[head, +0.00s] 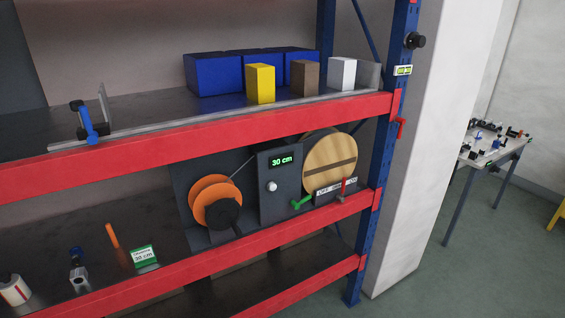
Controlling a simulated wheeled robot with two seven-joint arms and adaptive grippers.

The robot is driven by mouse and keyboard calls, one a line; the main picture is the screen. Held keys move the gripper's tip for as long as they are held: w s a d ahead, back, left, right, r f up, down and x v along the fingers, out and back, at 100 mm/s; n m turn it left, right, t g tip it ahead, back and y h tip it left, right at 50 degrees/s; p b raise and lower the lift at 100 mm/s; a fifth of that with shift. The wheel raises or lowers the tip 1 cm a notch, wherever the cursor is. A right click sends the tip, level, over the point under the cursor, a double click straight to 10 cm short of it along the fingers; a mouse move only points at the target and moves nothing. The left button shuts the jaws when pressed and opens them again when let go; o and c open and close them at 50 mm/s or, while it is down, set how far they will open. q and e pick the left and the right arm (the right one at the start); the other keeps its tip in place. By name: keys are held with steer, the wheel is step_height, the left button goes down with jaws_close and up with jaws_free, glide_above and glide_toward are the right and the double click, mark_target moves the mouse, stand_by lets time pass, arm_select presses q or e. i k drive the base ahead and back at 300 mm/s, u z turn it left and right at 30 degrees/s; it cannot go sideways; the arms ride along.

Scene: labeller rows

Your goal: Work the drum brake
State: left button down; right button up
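A round pale wooden drum (329,161) with a dark band across its face stands on the middle shelf, at the right end near the blue post. A label strip (336,190) below it has "OFF" at its left end; the rest is too small to read. A green handle (301,202) sticks out at the strip's left end. Which part is the brake I cannot tell for sure. Neither of my grippers is in view.
Left of the drum are a grey box (279,187) displaying "30 cm" and an orange reel (213,196). Blue boxes (214,74) and yellow, brown and white blocks stand on the upper shelf. Red beams (190,126) edge the shelves. Grey floor lies right.

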mark_target(341, 198)
steer(key=u, duration=0.2)
steer(key=k, duration=0.4)
steer(key=z, duration=1.1)
steer(key=i, duration=1.4)
steer(key=u, duration=0.35)
